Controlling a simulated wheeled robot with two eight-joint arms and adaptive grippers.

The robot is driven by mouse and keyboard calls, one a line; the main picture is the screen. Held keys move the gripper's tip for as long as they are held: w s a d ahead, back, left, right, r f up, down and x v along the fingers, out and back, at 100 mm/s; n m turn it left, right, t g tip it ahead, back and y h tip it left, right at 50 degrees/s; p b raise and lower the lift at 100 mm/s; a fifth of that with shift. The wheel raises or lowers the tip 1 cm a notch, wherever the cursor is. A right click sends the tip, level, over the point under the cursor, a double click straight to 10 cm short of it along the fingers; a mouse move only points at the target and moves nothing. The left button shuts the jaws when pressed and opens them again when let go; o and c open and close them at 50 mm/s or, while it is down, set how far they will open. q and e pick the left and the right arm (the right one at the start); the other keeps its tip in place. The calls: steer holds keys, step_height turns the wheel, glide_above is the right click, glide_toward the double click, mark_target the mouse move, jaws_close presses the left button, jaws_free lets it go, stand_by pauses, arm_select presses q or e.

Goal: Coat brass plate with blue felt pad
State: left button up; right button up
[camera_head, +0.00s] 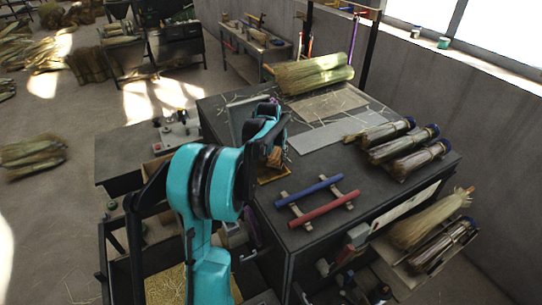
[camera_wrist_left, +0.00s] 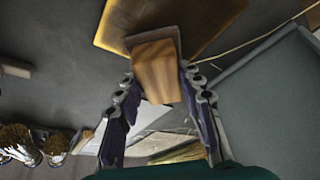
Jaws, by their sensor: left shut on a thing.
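My left gripper (camera_wrist_left: 157,76) is shut on a wooden block (camera_wrist_left: 156,66), whose far end carries a thin dull brown-grey pad (camera_wrist_left: 152,36). No blue shows on this pad. The brass plate (camera_wrist_left: 222,18) lies flat on the dark bench just beyond the block in the left wrist view. The pad overlaps the plate's near edge in that view; I cannot tell whether they touch. In the head view my left arm hides most of the gripper; the block (camera_head: 275,156) and part of the plate (camera_head: 268,177) show beside it. My right gripper is not in view.
On the bench (camera_head: 385,190), a blue rod (camera_head: 310,190) and a red rod (camera_head: 323,208) lie on wooden rests right of the plate. Several tied broom heads (camera_head: 404,147) lie farther right. A straw bundle (camera_head: 313,74) and grey sheets (camera_head: 328,131) lie at the back.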

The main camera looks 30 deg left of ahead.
arm_select(q)
steer(key=shift+w+d, duration=0.3)
steer(key=shift+w, duration=0.3)
steer(key=shift+r, duration=0.15)
steer(key=shift+r+p, duration=1.8)
steer(key=shift+r, duration=1.1)
steer(key=shift+r+p, duration=0.85)
steer(key=shift+r, duration=0.7)
steer(key=shift+f, duration=0.1)
steer(key=shift+s+f, duration=0.1)
